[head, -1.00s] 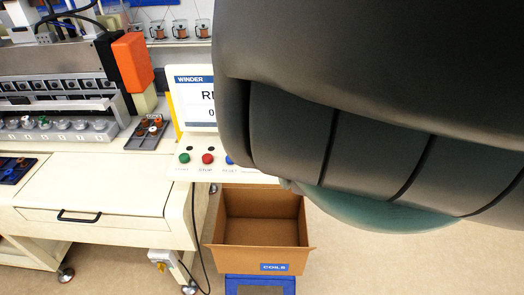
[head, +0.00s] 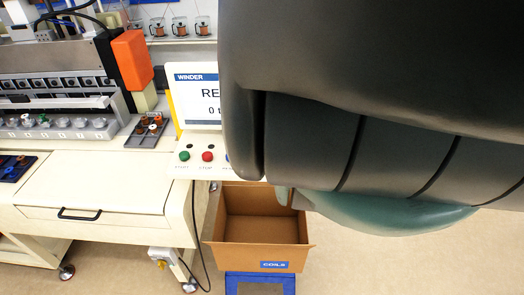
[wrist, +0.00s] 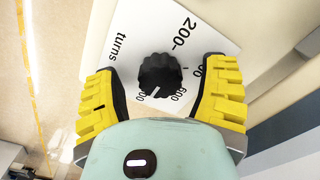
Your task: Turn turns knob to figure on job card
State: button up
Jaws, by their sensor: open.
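The turns knob (wrist: 160,76) is black and ribbed, on a white dial plate (wrist: 140,30) marked "turns", "200" and "600" in the wrist view. A short white line shows on the knob's lower edge, near partly hidden figures. My gripper (wrist: 159,72) is open, with one yellow-backed finger on each side of the knob and a visible gap to it on both sides. In the head view my arm covers the knob. The winder screen (head: 197,97) is partly covered, showing "RE" and "0 t". I cannot make out a job card.
Green (head: 183,156) and red (head: 207,156) buttons sit below the screen. An open cardboard box (head: 262,230) labelled COILS stands below the panel, above a blue-edged item (head: 260,284). A dark tray of coils (head: 147,132) lies on the bench at left.

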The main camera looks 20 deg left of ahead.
jog(key=shift+o, duration=0.3)
jog(key=c, duration=1.3)
jog(key=shift+o, duration=0.2)
